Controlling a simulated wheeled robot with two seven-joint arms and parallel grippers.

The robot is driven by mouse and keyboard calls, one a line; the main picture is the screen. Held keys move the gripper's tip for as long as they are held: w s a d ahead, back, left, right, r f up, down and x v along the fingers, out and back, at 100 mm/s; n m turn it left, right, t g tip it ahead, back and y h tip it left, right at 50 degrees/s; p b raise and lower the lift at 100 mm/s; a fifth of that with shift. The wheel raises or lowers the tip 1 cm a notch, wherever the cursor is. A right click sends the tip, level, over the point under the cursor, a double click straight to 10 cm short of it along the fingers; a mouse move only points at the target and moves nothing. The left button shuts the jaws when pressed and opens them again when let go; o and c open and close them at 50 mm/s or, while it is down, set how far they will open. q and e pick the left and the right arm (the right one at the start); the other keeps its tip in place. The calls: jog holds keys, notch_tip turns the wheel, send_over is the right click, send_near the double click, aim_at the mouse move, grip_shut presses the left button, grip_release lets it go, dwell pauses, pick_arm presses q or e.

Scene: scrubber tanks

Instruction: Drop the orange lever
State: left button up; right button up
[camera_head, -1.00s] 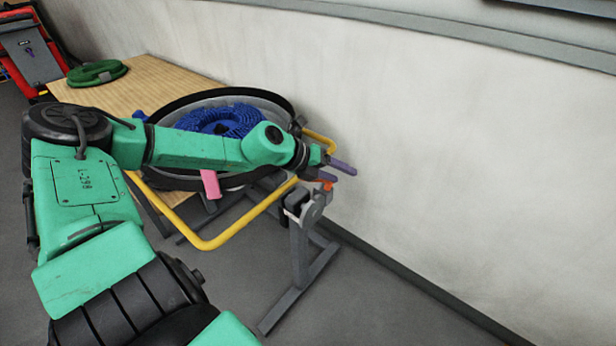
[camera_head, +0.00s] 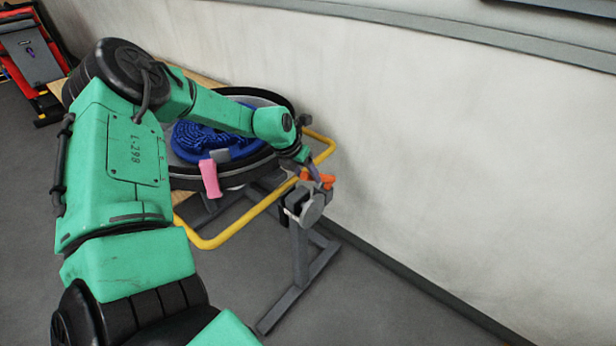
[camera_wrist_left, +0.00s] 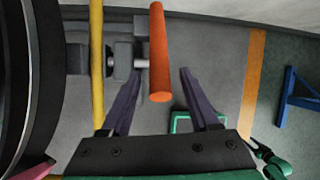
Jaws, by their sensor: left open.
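The orange lever (camera_head: 318,178) shows as a small orange piece at the top of a grey stand (camera_head: 300,250) in the head view. In the left wrist view the lever (camera_wrist_left: 159,55) is a long orange bar, joined by a short metal shaft to a grey block (camera_wrist_left: 122,60) on its left. My left gripper (camera_head: 316,175) is at the lever in the head view, partly overlapping it. In the wrist view its two purple fingers (camera_wrist_left: 157,85) are apart, one on each side of the lever's near end, with gaps visible. My right gripper is not in view.
A yellow rail (camera_head: 240,228) runs around a round black-rimmed tank (camera_head: 285,105) holding a blue coiled hose (camera_head: 200,140). A pink handle (camera_head: 210,178) sticks out at its front. A pale wall (camera_head: 470,160) stands close behind the stand.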

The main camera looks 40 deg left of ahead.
pick_arm(q)
jog(key=shift+w+f, duration=0.25)
jog(key=shift+f, duration=0.4)
jog(key=shift+r, duration=0.1)
grip_shut()
dwell(0.9)
